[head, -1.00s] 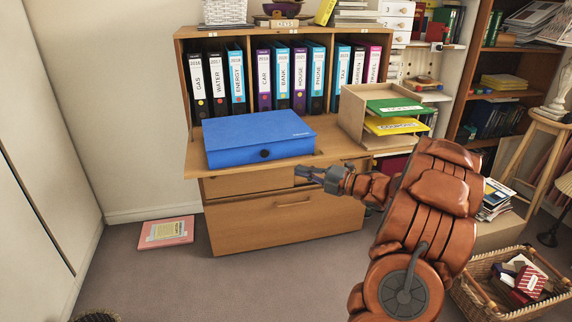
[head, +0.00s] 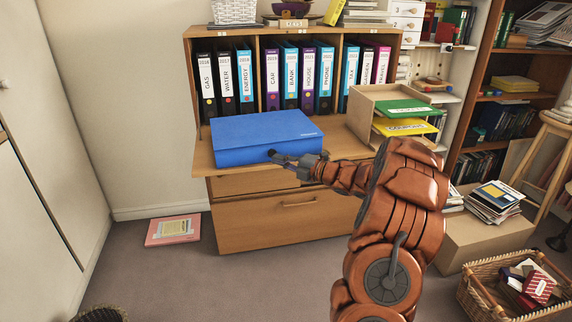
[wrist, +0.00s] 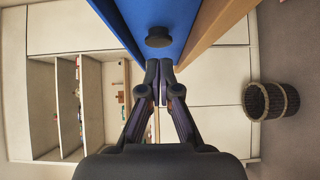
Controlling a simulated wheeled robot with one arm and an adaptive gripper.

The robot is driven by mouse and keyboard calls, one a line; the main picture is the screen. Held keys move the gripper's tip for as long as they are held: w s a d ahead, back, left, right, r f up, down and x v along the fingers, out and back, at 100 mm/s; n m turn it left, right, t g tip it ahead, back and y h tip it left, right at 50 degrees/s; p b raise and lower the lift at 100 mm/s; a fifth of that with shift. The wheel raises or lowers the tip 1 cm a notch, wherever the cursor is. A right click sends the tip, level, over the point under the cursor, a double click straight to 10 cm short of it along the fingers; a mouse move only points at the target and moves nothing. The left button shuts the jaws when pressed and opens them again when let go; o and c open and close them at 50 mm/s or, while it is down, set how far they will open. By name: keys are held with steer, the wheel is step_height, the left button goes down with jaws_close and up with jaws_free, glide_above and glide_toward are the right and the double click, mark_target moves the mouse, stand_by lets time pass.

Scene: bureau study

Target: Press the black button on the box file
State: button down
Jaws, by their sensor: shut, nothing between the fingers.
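The blue box file (head: 262,129) lies flat and closed on the fold-down shelf of the wooden bureau. Its round black button (wrist: 158,37) sticks out from the blue front face in the wrist view. My gripper (head: 276,157) is in front of that face, with its fingers shut and empty. In the wrist view the fingertips (wrist: 162,72) point towards the face and appear just below the button in the picture. In the head view the tips overlap the button area, so I cannot tell whether they touch it.
The bureau shelf (head: 205,158) projects under the box. Several upright binders (head: 291,78) stand behind it. A wooden letter tray (head: 362,105) with green and yellow folders stands to its right.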

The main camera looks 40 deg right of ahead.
steer(key=shift+w+d, duration=0.25)
steer(key=shift+w, duration=0.5)
steer(key=shift+w+d, duration=0.2)
steer(key=shift+w, duration=0.35)
steer(key=shift+w+d, duration=0.2)
steer(key=shift+w, duration=0.3)
steer(key=shift+s+b, duration=0.1)
steer(key=shift+b, duration=0.2)
steer(key=shift+s+a+b, duration=0.2)
steer(key=shift+s+b, duration=0.25)
steer(key=shift+b, duration=0.05)
steer(key=a+b+v, duration=0.1)
steer(key=v, duration=1.1)
steer(key=shift+s+a, duration=0.3)
steer(key=shift+s, duration=0.15)
steer(key=shift+w+r, duration=0.1)
steer(key=shift+r, duration=0.05)
